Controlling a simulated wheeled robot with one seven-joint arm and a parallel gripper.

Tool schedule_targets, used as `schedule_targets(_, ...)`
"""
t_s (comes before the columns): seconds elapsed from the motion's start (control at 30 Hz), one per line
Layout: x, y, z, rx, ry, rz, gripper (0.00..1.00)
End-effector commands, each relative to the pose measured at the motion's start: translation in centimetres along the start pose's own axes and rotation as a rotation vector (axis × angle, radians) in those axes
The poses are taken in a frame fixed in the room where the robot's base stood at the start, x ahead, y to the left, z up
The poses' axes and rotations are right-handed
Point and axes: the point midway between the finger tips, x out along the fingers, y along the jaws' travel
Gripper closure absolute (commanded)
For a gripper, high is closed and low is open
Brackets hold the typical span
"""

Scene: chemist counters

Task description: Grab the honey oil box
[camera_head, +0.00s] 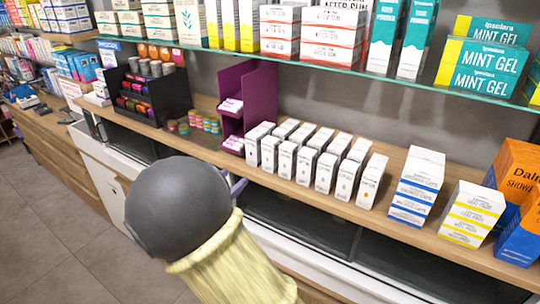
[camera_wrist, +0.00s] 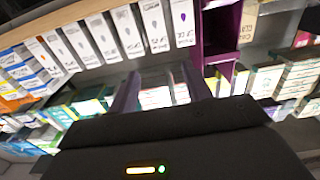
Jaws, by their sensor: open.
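Several slim white boxes (camera_head: 322,171) stand upright in rows on the wooden counter (camera_head: 330,198). The rightmost one (camera_head: 372,182) carries a small orange mark. Their labels are too small for me to tell which is the honey oil box. In the wrist view, white boxes of this kind (camera_wrist: 128,30) line up along the top, some with blue or purple marks. My gripper (camera_wrist: 160,84) is open, with its two purple-grey fingers apart, below those boxes in the wrist view, and no object is visibly held. In the head view my arm hides most of it.
A purple display stand (camera_head: 262,95) is left of the white boxes. Blue-striped boxes (camera_head: 416,183), yellow-striped boxes (camera_head: 474,212) and orange boxes (camera_head: 515,170) stand to the right. A glass shelf (camera_head: 330,68) with cartons hangs above. A black rack (camera_head: 150,98) stands farther left.

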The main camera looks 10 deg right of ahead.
Motion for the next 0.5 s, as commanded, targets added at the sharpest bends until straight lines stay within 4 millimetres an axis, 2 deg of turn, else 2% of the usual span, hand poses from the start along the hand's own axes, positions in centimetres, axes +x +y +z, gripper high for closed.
schedule_targets(0.5,9.2,0.1,0.1,0.001,0.002,0.002,0.51)
